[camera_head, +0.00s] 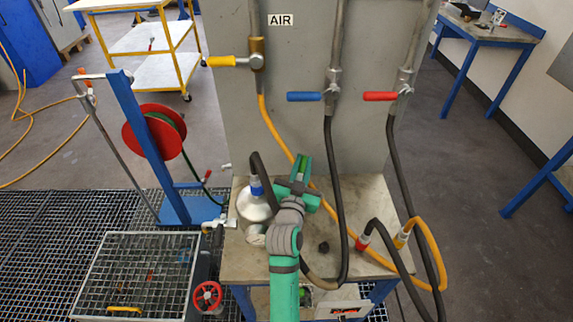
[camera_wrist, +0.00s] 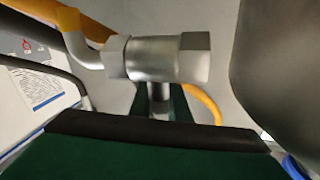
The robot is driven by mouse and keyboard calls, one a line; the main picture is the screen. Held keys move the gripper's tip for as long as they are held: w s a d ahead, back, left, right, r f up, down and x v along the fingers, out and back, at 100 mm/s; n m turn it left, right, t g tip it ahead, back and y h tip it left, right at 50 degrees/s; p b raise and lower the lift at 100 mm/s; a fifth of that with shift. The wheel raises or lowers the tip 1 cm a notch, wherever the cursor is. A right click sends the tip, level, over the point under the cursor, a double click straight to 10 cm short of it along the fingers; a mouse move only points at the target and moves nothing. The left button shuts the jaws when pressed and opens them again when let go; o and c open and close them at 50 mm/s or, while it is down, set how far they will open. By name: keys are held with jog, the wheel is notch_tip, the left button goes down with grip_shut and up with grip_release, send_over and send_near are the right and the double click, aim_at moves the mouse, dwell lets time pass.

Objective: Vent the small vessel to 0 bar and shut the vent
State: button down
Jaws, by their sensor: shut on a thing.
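The small vessel (camera_head: 254,208) is a silver rounded body with a blue band, at the left of the bench top. It seems to be the grey curved body (camera_wrist: 285,70) at the right of the wrist view. My gripper (camera_head: 301,182) is just right of the vessel. In the wrist view a silver valve (camera_wrist: 155,58) with a bent lever and a yellow grip (camera_wrist: 68,17) stands at my gripper (camera_wrist: 160,112). My gripper is shut, apparently on this valve's stem; the contact is partly hidden by the near finger. No pressure reading is legible.
The bench (camera_head: 375,200) carries black and yellow hoses. A grey panel (camera_head: 290,130) behind it holds yellow, blue and red levered valves. A red handwheel (camera_head: 208,296) and a grated box (camera_head: 135,275) stand left of the bench.

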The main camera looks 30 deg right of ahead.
jog(key=shift+f, duration=0.1)
dwell(0.3)
jog(key=c, duration=1.7)
grip_release()
jog(key=shift+h, duration=0.3)
jog(key=shift+o, duration=0.2)
jog(key=v, duration=1)
jog(key=shift+s+a, duration=0.2)
jog(key=shift+s, duration=0.2)
